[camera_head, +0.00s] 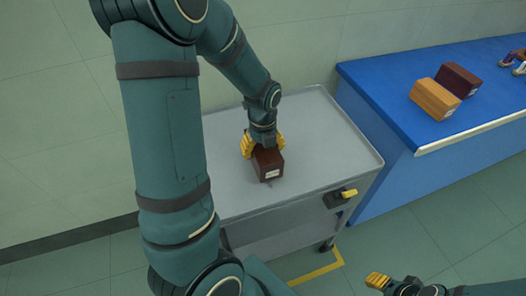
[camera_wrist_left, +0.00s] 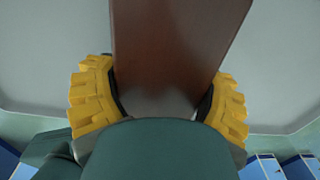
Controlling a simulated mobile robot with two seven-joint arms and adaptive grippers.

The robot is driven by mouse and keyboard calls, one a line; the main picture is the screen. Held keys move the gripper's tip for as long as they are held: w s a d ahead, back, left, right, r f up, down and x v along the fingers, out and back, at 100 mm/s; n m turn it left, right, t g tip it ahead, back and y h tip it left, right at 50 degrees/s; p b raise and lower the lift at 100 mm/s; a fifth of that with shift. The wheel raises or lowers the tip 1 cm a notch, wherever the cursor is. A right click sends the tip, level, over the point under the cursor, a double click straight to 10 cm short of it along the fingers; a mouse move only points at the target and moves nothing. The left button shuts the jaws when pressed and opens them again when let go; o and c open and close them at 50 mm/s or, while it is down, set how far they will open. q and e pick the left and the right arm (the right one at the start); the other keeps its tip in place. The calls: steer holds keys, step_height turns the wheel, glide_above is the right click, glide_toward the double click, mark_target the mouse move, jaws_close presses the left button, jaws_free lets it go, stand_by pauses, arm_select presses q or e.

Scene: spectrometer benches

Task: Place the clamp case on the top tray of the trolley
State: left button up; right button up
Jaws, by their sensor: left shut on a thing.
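The clamp case (camera_head: 268,163), a dark red-brown box with a small white label, is over the middle of the grey top tray (camera_head: 318,130) of the trolley. I cannot tell whether its underside touches the tray. My left gripper (camera_head: 262,146) comes from above and is shut on the case. In the left wrist view the case (camera_wrist_left: 178,50) sits between the yellow fingers of the left gripper (camera_wrist_left: 160,105), with the grey tray (camera_wrist_left: 50,60) behind it. My right gripper (camera_head: 377,281) shows only partly at the bottom right, away from the trolley; its opening is unclear.
A blue bench (camera_head: 385,85) stands right of the trolley, with an orange-brown box (camera_head: 434,99) and a dark maroon box (camera_head: 458,79) on it. The trolley's yellow-and-black handle (camera_head: 345,196) is at its near right corner. The tray around the case is clear.

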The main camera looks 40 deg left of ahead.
arm_select(q)
steer(key=shift+f, duration=0.5)
steer(key=shift+r, duration=0.1)
steer(key=o, duration=1.2)
step_height(320, 180, up, 12)
steer(key=p, duration=0.3)
steer(key=shift+s, duration=0.1)
